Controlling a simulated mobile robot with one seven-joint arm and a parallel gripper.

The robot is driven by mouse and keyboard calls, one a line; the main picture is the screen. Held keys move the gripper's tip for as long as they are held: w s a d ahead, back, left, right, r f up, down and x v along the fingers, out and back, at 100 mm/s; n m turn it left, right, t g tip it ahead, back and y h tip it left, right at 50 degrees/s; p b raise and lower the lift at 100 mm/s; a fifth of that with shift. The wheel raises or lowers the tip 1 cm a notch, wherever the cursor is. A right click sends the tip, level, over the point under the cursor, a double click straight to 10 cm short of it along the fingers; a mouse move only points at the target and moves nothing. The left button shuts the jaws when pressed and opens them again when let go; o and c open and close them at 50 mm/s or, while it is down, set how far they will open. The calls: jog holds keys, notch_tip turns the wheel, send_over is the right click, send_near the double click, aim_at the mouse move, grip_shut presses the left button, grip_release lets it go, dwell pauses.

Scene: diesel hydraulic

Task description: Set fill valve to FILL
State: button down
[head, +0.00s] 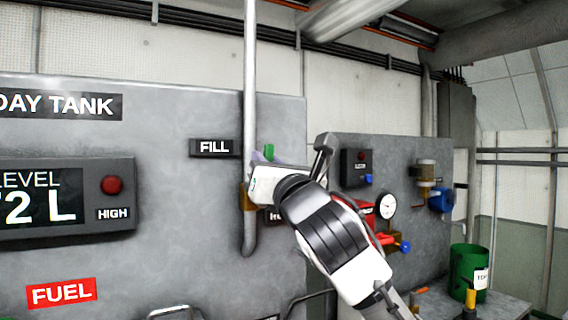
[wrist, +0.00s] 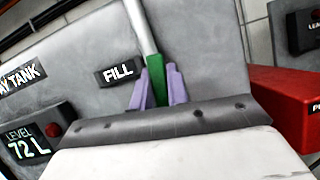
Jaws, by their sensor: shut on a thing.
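The fill valve has a brass-coloured body (head: 247,196) on a pale vertical pipe (head: 250,90). Its green handle (wrist: 157,86) is between the purple fingers of my gripper (wrist: 159,82) in the wrist view, and my gripper is shut on it. In the head view my gripper (head: 262,156) is at the pipe, near the height of the FILL label (head: 214,148), and only a bit of green shows. The FILL label also shows left of the fingers in the wrist view (wrist: 119,72). A lower label (head: 272,216) is mostly hidden by my arm.
A level display (head: 50,195) reading 72 L, with a red HIGH lamp (head: 112,185), is at left. A gauge (head: 386,206), red parts and a blue-handled valve (head: 403,246) are right of my arm. A green bin (head: 466,272) stands at lower right.

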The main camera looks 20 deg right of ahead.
jog(key=shift+a+n+y, duration=0.45)
jog(key=shift+n+y, duration=0.15)
jog(key=shift+n, duration=0.5)
jog(key=c, duration=1.4)
grip_release()
jog(key=shift+o, duration=0.2)
jog(key=shift+s, duration=0.1)
jog(key=b+v, duration=0.3)
jog(key=v, duration=1)
jog(key=shift+s+f, duration=0.2)
jog(key=shift+s, duration=0.1)
